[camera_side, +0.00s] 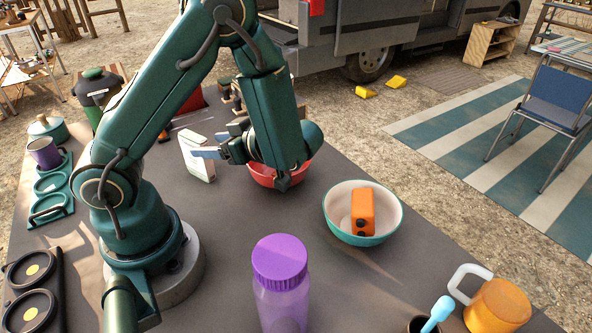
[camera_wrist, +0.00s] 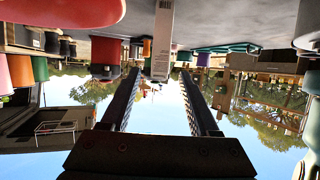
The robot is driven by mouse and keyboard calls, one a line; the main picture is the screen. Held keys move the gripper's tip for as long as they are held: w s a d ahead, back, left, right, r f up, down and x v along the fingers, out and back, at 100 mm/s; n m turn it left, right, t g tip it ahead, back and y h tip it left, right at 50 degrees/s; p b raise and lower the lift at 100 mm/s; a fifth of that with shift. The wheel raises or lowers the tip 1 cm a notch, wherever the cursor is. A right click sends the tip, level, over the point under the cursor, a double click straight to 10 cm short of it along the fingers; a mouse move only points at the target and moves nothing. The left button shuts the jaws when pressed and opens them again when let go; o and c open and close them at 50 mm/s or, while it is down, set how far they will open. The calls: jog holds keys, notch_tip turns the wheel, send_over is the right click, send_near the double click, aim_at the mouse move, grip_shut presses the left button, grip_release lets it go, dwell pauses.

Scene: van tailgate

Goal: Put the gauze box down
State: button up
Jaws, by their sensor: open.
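The gauze box (camera_side: 196,160) is a slim white carton with green at its lower edge. It stands upright on the dark table, left of the red bowl. My gripper (camera_side: 207,152) is level with the box, on its right side, and its fingers point left at it. In the wrist view, which is upside down, the box (camera_wrist: 162,42) shows between the tips of the two spread fingers (camera_wrist: 160,72), with a gap on each side. I cannot tell how far the fingertips overlap it. The gripper is open and holds nothing.
The red bowl (camera_side: 263,176) sits under my wrist. A teal-rimmed bowl (camera_side: 336,220) holds an orange block (camera_side: 362,211). A purple bottle (camera_side: 281,290) stands in front, and an orange mug (camera_side: 497,308) at right. The table (camera_side: 225,225) is clear between box and bottle.

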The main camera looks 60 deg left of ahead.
jog(key=shift+v, duration=0.85)
jog(key=w+d+r+m+t+h, duration=0.1)
jog(key=w+d+m+t+h, duration=0.1)
jog(key=w+t, duration=0.4)
jog(key=w+d+r+m+t+h, duration=0.1)
jog(key=w+t+h, duration=0.15)
jog(key=w, duration=0.55)
jog(key=w+d+r+m+t+h, duration=0.55)
jog(key=d+r+m+t, duration=0.2)
jog(key=d, duration=0.35)
jog(key=s+d+r+m+g+h, duration=0.2)
jog(key=s+d+r+m+h, duration=0.1)
jog(key=s+d+m+h, duration=0.45)
jog(key=s+a+f+m+g+y, duration=0.1)
jog(key=s+a+f+m+y, duration=0.1)
jog(key=s, duration=0.4)
jog(key=s+a+f+m+g+y, duration=0.2)
jog(key=s+a+f+y, duration=0.1)
jog(key=s, duration=0.4)
jog(key=shift+s+a, duration=0.2)
jog(key=shift+a, duration=0.25)
